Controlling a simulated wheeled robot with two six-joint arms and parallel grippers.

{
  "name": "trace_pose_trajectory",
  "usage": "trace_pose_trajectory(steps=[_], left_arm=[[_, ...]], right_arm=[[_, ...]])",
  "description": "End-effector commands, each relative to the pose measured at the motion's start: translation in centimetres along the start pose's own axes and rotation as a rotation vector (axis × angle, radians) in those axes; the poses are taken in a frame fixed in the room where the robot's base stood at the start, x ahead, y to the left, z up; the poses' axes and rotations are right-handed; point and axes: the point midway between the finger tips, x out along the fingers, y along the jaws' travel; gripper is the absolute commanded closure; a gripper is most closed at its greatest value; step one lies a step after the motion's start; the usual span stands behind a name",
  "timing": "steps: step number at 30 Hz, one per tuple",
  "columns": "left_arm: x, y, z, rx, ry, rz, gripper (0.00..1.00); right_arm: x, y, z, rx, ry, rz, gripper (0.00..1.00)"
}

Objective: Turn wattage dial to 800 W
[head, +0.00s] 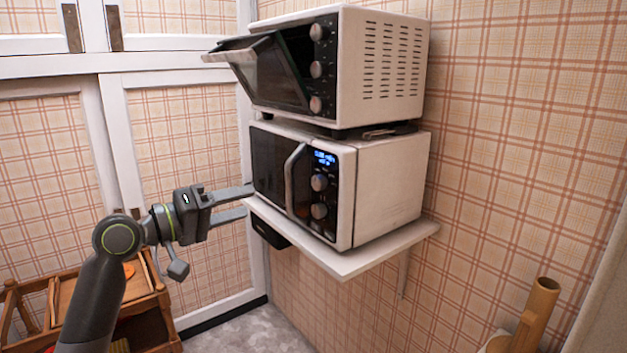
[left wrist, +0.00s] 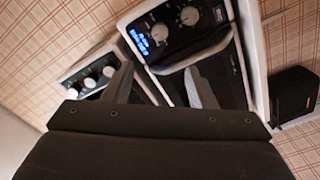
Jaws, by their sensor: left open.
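A white microwave (head: 385,190) with a dark front stands on a wall shelf. Its control panel has a blue lit display (head: 324,158), an upper round dial (head: 319,182) and a lower round dial (head: 319,211). Their labels are too small to read, so I cannot tell which is the wattage dial. The left wrist view shows the upper dial (left wrist: 159,32) and lower dial (left wrist: 190,15), tilted, beyond the fingertips. My left gripper (head: 247,200) is open and empty, left of the dials near the microwave's door side, touching neither dial. My right gripper is not in view.
A toaster oven (head: 385,65) with its door (head: 262,75) partly open sits above the microwave. A curved door handle (head: 292,180) stands out left of the dials. The white shelf (head: 345,262) juts out below. A wooden cart (head: 150,315) is at lower left.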

Motion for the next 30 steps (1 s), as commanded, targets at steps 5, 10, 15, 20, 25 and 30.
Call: trace_pose_trajectory(steps=[5, 10, 15, 20, 25, 30], left_arm=[[3.5, 0.3, 0.0, -0.003, -0.002, 0.006, 0.49], [7.2, 0.4, 0.0, -0.003, -0.002, 0.005, 0.49], [10.8, 0.3, 0.0, -0.001, -0.002, 0.003, 0.49], [13.4, 0.3, 0.0, 0.0, -0.002, 0.002, 0.49], [15.1, 0.2, 0.0, 0.002, 0.0, 0.002, 0.49], [15.7, 0.1, 0.0, 0.003, 0.001, 0.001, 0.49]], right_arm=[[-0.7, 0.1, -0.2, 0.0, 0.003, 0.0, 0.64], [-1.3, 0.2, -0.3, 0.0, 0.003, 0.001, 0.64], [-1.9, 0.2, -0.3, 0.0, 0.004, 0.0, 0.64], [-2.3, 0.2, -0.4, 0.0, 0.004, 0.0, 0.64], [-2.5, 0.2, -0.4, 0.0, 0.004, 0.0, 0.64], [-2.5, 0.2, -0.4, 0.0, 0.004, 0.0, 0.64]])
